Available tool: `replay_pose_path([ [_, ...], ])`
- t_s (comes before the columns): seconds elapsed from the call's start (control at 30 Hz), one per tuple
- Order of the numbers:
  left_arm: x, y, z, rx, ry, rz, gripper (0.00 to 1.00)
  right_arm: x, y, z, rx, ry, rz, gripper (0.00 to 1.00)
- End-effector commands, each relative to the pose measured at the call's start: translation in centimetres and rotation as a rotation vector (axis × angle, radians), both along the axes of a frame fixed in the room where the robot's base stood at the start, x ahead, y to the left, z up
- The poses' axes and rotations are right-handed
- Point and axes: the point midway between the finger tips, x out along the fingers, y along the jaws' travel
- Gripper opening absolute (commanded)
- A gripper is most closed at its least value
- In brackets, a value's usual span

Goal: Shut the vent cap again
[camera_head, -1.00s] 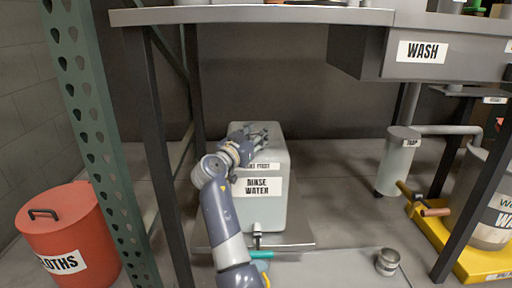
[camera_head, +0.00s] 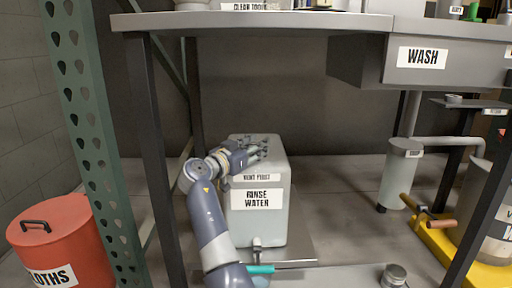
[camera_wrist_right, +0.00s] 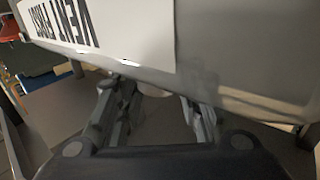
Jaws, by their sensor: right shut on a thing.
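The rinse water container (camera_head: 258,225) is a pale grey box with a "RINSE WATER" label and a "VENT FIRST" label above it. It stands upright under the bench. My right gripper (camera_head: 262,152) is at the container's top, fingers pointing right. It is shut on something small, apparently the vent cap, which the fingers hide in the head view. In the right wrist view, the gripper's two fingers (camera_wrist_right: 150,105) have a small pale patch between them, and the container's labelled side (camera_wrist_right: 215,60) fills the upper part. My left gripper is not in view.
The bench top (camera_head: 250,22) is above the container, with a dark leg (camera_head: 165,170) to its left. A small metal cup (camera_head: 394,277) sits lower right. A red cloths bin (camera_head: 65,240) stands left.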

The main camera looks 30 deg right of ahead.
Motion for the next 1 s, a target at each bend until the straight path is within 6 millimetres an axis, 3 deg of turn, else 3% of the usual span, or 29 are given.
replay_pose_path([
  [0.03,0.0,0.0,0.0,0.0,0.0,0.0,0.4,0.0,0.0,0.2,-0.002,-0.002,0.0,0.37],
  [0.1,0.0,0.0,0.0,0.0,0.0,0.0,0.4,0.0,0.0,0.1,-0.002,-0.002,0.0,0.52],
  [0.47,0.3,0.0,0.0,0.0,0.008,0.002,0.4,-0.1,0.3,0.0,0.0,0.0,0.001,0.52],
  [0.83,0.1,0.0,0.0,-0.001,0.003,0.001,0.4,-1.9,5.4,0.0,0.0,-0.001,0.003,0.52],
  [1.0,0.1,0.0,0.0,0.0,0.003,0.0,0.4,-2.5,6.8,0.0,-0.001,0.0,0.0,0.52],
])
